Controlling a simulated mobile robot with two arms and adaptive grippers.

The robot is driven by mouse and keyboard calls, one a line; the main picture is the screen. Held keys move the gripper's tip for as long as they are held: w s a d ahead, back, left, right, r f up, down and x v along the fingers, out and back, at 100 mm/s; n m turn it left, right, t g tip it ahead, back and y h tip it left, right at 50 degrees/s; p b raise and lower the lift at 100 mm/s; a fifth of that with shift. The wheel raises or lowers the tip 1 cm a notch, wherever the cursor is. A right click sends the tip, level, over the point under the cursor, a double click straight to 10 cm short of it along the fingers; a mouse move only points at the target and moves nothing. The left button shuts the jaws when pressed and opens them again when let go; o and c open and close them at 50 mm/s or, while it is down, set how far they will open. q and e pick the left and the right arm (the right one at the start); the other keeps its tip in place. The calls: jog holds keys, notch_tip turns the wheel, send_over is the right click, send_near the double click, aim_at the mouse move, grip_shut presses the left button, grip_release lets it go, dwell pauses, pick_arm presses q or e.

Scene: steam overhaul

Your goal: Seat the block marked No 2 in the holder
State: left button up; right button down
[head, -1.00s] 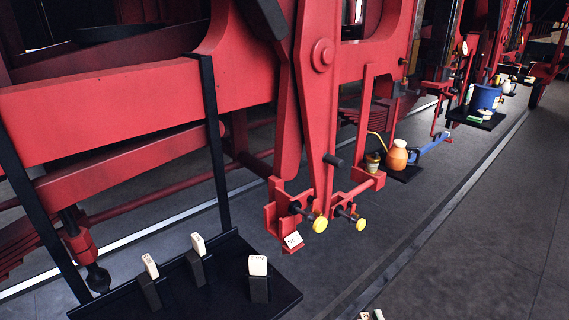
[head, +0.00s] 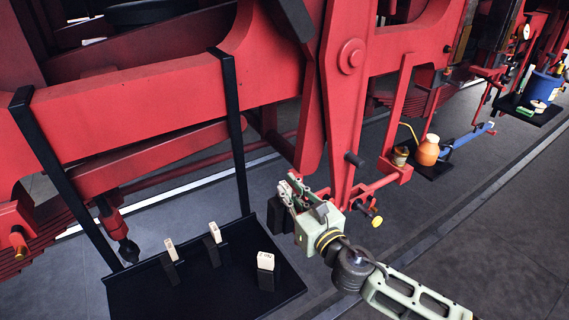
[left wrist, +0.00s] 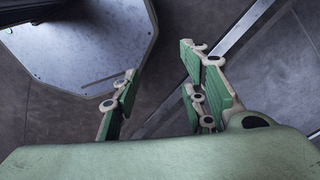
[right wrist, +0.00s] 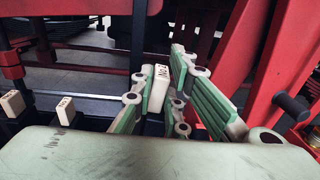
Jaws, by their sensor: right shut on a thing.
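My right gripper (head: 292,192) is in the head view beside the lower end of the red hanger (head: 345,110). A dark body (head: 277,214) shows beside the gripper in the head view. The holder at the hanger's foot is mostly hidden behind the gripper; a yellow-knobbed pin (head: 377,221) shows beyond it. My left gripper (left wrist: 165,100) is open and empty, over the floor in the left wrist view.
A black tray (head: 130,290) hangs left of the gripper with three white-topped blocks, one of them (head: 265,261) nearest. Black straps (head: 240,150) hold it. An orange jug (head: 428,150) stands farther right.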

aim_at(286, 184)
jog(key=w+r, duration=0.1)
jog(key=w+a+r, duration=0.1)
jog(key=shift+w+r, duration=0.3)
jog(key=shift+w, duration=0.1)
jog(key=w, duration=0.1)
jog(key=f+b, duration=0.1)
jog(key=w, duration=0.1)
jog(key=shift+w+a+f+n+y+b, duration=0.15)
jog(key=shift+w+a+n+y+b, duration=0.15)
jog(key=shift+w+a+n+y, duration=0.1)
pick_arm(q)
jog(key=shift+w+d+f+b, duration=0.1)
jog(key=shift+f+b, duration=0.5)
jog(key=shift+f, duration=0.25)
jog(key=shift+w+d+f+b, duration=0.1)
jog(key=shift+f+b, duration=0.5)
jog(key=shift+f, duration=0.25)
pick_arm(e)
jog(key=shift+w+d+f, duration=0.25)
jog(key=shift+w+d, duration=0.6)
jog(key=shift+d, duration=0.2)
jog(key=shift+w+d+f, duration=0.2)
jog(key=shift+w+d, duration=0.65)
jog(key=shift+d, duration=0.15)
pick_arm(q)
jog(key=shift+w+d+r, duration=0.1)
jog(key=shift+r, duration=0.05)
pick_arm(e)
jog(key=shift+w+d+r, duration=0.15)
jog(key=shift+d, duration=0.25)
